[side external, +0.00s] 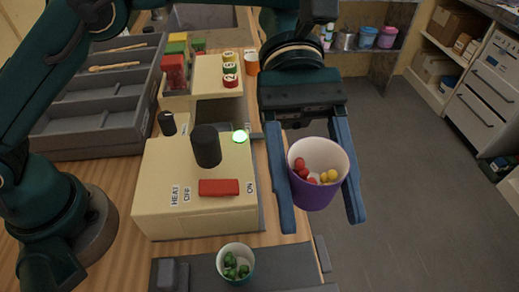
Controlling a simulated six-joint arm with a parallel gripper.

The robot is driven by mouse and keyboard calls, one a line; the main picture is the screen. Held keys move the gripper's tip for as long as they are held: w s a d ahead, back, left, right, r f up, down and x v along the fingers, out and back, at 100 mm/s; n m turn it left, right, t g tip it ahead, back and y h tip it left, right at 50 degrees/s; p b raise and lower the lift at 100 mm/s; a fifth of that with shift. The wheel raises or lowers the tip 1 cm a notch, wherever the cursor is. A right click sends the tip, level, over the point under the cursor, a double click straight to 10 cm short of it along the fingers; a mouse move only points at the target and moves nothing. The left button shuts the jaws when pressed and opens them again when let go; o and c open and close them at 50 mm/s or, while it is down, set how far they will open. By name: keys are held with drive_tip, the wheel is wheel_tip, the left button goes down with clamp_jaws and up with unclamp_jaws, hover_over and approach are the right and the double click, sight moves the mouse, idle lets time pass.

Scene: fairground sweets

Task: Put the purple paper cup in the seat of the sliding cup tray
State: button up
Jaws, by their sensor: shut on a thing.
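My gripper (321,218) points down, its two blue fingers shut on the sides of the purple paper cup (315,194). The cup is upright, white inside, with several red and yellow sweets in it. It hangs to the right of the cream heater box, and grey floor shows behind it. A dark grey tray (202,268), seemingly the sliding cup tray, lies at the bottom edge, below and left of the cup. A small cup (236,272) with green sweets stands on it. The tray is partly cut off, and I cannot make out an empty seat.
A grey compartment tray (92,105) and a rack (218,77) of coloured pieces stand behind. An orange cup (251,63) is near the rack.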

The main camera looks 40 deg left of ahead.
sight(292, 276)
drive_tip(key=shift+s+d+f, duration=0.3)
drive_tip(key=shift+s+d, duration=0.05)
drive_tip(key=shift+s, duration=0.25)
wheel_tip(292, 276, down, 18)
drive_tip(key=shift+r, duration=0.2)
drive_tip(key=shift+f, duration=0.1)
drive_tip(key=shift+f, duration=0.15)
drive_tip(key=o, duration=1.3)
